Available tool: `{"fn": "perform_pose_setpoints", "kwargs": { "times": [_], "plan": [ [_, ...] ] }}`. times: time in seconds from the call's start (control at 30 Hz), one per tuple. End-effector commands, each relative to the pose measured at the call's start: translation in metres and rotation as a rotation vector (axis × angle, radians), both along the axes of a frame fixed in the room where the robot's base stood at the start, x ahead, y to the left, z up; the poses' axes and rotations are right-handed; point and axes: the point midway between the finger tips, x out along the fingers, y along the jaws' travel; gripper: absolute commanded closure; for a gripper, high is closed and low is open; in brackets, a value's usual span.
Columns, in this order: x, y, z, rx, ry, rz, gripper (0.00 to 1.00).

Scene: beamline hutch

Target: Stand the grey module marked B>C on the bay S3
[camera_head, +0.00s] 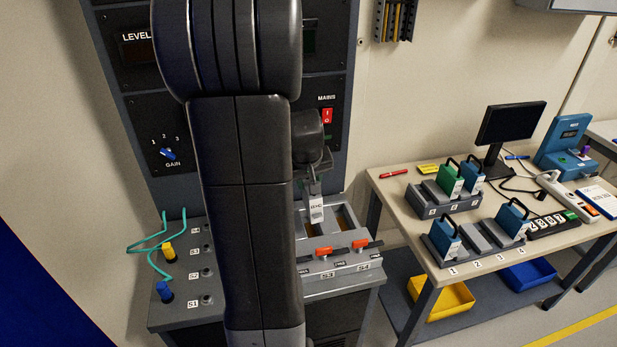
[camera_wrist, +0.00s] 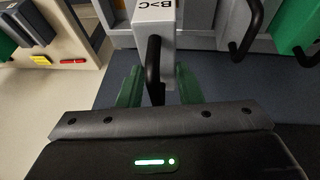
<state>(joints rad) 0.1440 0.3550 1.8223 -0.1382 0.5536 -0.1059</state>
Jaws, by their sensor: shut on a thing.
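The grey module marked B>C (camera_wrist: 152,35) hangs in my gripper (camera_wrist: 157,88). Its black handle (camera_wrist: 154,70) lies between the green fingertips, which are shut on it. In the head view the module (camera_head: 316,208) looks upright, just over the slotted console top, near the bay S3 (camera_head: 327,277). An orange lever (camera_head: 323,251) stands in front of that bay. I cannot tell whether the module's bottom touches the bay. My arm hides the console left of S3.
An orange lever (camera_head: 360,244) marks the bay S4 at right. Black-handled modules, one green (camera_wrist: 297,25), stand beside the held one in the wrist view. A bench (camera_head: 400,190) with more modules is at right. Green cables (camera_head: 150,250) loop at the console's left.

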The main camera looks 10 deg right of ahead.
Motion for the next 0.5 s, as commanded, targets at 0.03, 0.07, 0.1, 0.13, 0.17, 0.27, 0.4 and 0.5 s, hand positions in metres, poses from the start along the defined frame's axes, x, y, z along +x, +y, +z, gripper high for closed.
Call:
{"fn": "perform_pose_setpoints", "kwargs": {
  "times": [0.03, 0.07, 0.1, 0.13, 0.17, 0.27, 0.4, 0.5],
  "plan": [
    [0.0, 0.0, -0.008, 0.0, 0.0, 0.0, 0.99],
    [0.0, 0.0, -0.011, 0.0, 0.0, 0.0, 0.99],
    [0.0, 0.0, -0.015, 0.0, 0.0, 0.0, 0.99],
    [0.0, 0.0, -0.018, 0.0, 0.0, 0.0, 0.99],
    [0.0, 0.0, -0.021, 0.0, 0.0, 0.0, 0.99],
    [0.0, 0.0, -0.031, 0.0, 0.0, 0.0, 0.99],
    [0.0, 0.0, -0.045, 0.0, 0.001, 0.0, 0.99],
    [0.0, 0.0, -0.054, 0.0, 0.001, 0.0, 1.0]
  ]
}}
